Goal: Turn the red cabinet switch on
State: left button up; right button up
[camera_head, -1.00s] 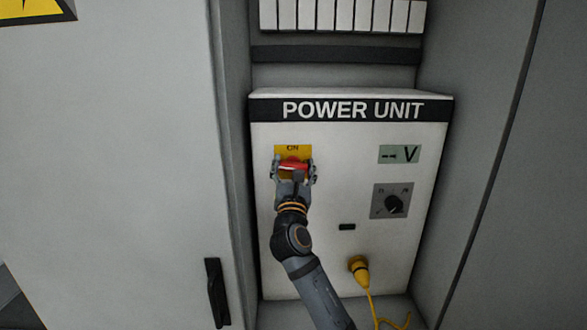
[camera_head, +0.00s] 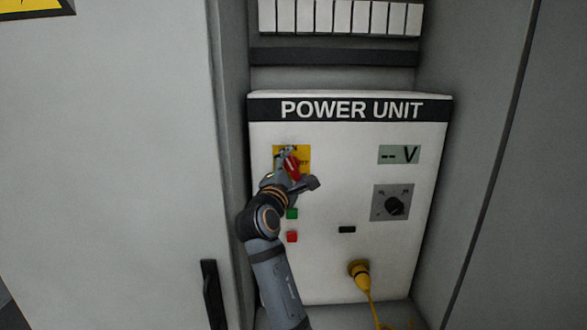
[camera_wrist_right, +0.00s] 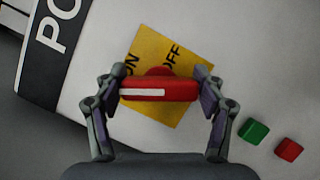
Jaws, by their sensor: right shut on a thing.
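The red switch (camera_head: 292,166) sits on a yellow plate (camera_head: 304,154) marked ON and OFF, at the upper left of the white power unit. In the head view its handle is tilted away from level. My right gripper (camera_head: 290,168) is at the switch and partly covers it and the plate. In the right wrist view the red switch (camera_wrist_right: 158,89) lies between the two fingers of my right gripper (camera_wrist_right: 160,92), which are shut on its ends. My left gripper is not in view.
A green button (camera_head: 292,213) and a red button (camera_head: 292,237) sit below the switch. To the right are a display (camera_head: 399,154) reading "-- V", a black knob (camera_head: 395,206) and a yellow plug (camera_head: 359,270) with cable. Cabinet walls flank the unit.

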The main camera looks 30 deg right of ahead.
jog(key=m+g, duration=0.1)
jog(key=m, duration=0.1)
jog(key=m+y, duration=0.1)
jog(key=m, duration=0.2)
jog(key=shift+f+g+p, duration=0.15)
jog(key=shift+g+p, duration=0.15)
jog(key=shift+g, duration=0.1)
jog(key=shift+m, duration=0.3)
jog(key=o, duration=1.2)
jog(key=shift+c, duration=0.2)
